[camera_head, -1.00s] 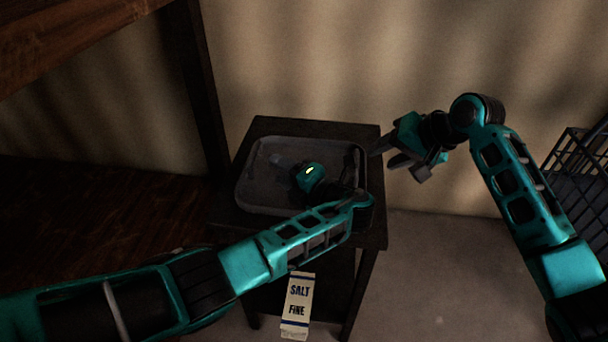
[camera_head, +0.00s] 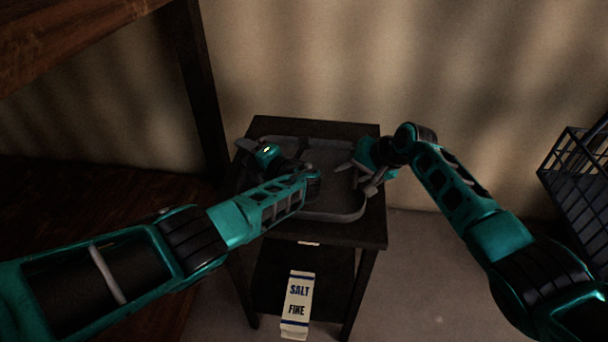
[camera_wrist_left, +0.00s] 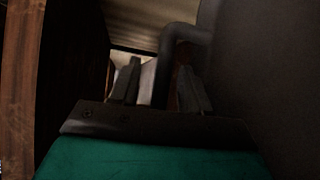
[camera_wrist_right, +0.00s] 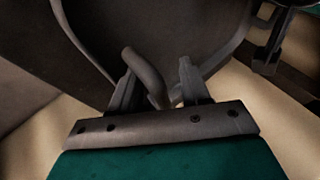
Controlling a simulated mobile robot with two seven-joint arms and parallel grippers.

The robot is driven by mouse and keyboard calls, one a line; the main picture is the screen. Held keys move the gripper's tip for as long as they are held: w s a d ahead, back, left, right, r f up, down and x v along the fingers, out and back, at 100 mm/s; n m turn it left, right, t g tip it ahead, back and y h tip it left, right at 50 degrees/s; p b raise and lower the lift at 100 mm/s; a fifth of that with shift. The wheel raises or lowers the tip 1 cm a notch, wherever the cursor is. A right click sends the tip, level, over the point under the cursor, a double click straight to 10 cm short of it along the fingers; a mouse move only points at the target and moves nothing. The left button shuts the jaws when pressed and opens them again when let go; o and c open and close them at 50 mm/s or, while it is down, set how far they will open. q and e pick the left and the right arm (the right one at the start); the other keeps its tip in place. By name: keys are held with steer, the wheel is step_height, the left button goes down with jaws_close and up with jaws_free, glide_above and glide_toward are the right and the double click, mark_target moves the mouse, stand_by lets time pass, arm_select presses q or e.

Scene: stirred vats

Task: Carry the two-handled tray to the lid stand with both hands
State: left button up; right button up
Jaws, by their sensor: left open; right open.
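The grey two-handled tray (camera_head: 325,209) lies on a small dark stand (camera_head: 370,232). My left gripper (camera_head: 246,146) is at the tray's left end. In the left wrist view my left gripper (camera_wrist_left: 158,82) is open, with a bar-like handle (camera_wrist_left: 172,65) between its fingers. My right gripper (camera_head: 362,178) is at the tray's right end. In the right wrist view my right gripper (camera_wrist_right: 158,85) is open, and the curved tray handle (camera_wrist_right: 146,70) reaches between its fingers. Contact with the handles cannot be told. My left forearm hides part of the tray.
A salt carton (camera_head: 297,303) stands below the tray, on or before the stand's lower shelf. A black wire basket (camera_head: 580,165) is at the right. A dark wooden frame (camera_head: 203,85) rises at the left, close to my left arm. The wall is just behind.

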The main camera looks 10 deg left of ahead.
arm_select(q)
steer(key=shift+w+a, duration=0.1)
arm_select(e)
steer(key=shift+f, duration=0.1)
arm_select(q)
jaws_close()
arm_select(e)
jaws_close()
stand_by(0.3)
